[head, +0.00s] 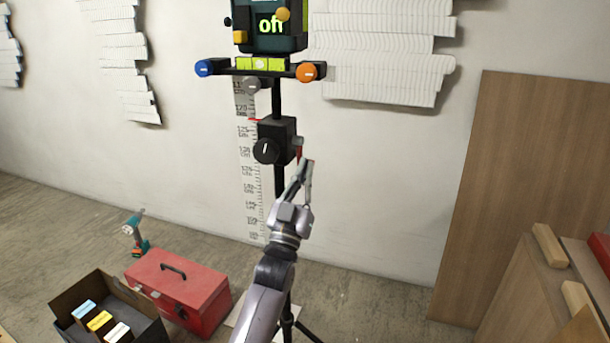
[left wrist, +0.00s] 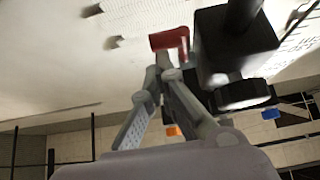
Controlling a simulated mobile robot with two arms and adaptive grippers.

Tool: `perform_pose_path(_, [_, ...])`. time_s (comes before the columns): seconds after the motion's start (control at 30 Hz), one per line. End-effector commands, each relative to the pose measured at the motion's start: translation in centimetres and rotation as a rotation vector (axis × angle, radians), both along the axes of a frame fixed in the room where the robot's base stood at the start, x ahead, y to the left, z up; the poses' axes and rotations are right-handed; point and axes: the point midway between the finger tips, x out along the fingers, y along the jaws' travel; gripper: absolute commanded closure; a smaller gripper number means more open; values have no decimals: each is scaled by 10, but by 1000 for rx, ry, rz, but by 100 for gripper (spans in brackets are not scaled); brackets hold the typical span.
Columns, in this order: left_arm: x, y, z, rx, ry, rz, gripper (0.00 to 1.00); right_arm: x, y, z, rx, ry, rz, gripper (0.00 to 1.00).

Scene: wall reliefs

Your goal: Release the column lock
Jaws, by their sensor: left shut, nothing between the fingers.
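A thin black column (head: 277,100) stands in front of a wall in the head view. A black clamp block (head: 284,130) sits on it, with a round black knob (head: 266,151) on its front. A small red lever (head: 299,149) sticks out at the block's right side. My left gripper (head: 307,170) is shut and empty just below and right of the lever. In the left wrist view the red lever (left wrist: 170,40) is just beyond my closed fingertips (left wrist: 166,66). The block (left wrist: 235,45) is right of them. Whether the fingers touch the lever, I cannot tell.
A device (head: 270,42) with a lit display tops the column, above a crossbar with a blue knob (head: 204,68) and an orange knob (head: 307,72). A paper scale (head: 248,170) hangs behind. A red toolbox (head: 185,290) and an open box (head: 70,295) stand lower left. Wooden boards (head: 530,180) lean right.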

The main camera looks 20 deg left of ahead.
Motion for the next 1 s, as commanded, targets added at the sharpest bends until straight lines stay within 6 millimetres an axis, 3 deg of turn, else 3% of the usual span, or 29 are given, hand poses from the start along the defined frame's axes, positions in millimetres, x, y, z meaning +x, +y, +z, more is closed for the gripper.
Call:
perform_pose_path(0.23, [1,0,-1,-1,-16,0,100,-4,-1,8,1,-7,-1,60])
perform_pose_path(1.0, [4,0,-4,-3,-66,-1,100,-4,-1,-10,0,-5,0,60])
